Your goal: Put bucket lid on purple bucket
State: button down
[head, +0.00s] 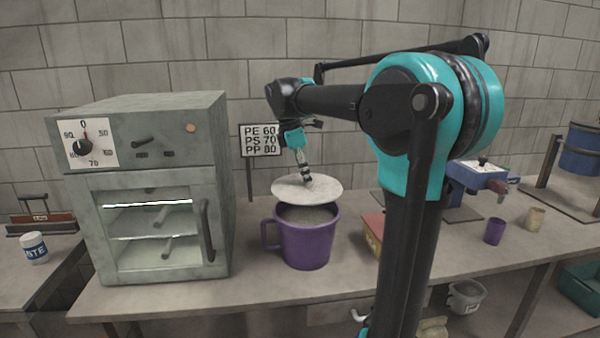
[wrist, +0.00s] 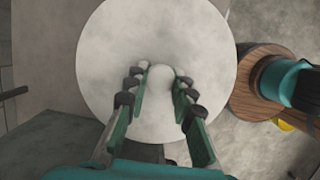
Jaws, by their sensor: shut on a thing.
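The purple bucket (head: 306,243) stands upright on the workbench, right of the grey oven, with its handle on the left and grey contents showing inside. The bucket lid (head: 305,188) is a pale round disc with a knob in the middle. My gripper (head: 306,177) is shut on the lid's knob and holds it over the bucket, slightly tilted, with a gap showing at the front. In the wrist view the lid (wrist: 110,70) fills the middle, with the fingers (wrist: 163,85) on both sides of the knob. The bucket is hidden behind the lid there.
The grey oven (head: 150,135) stands close on the left. A sign (head: 261,140) on a post stands behind the bucket. A red-and-yellow box (head: 373,229) is to the right, partly behind my arm. A small purple cup (head: 494,231) and a beige cup (head: 534,219) stand further right.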

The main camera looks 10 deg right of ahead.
aim_at(304, 188)
jog(key=shift+f, duration=3)
jog(key=shift+f, duration=0.45)
jog(key=c, duration=1.2)
grip_release()
jog(key=shift+o, duration=0.5)
jog(key=o, duration=0.4)
jog(key=shift+r, duration=0.15)
jog(key=shift+r, duration=3.4)
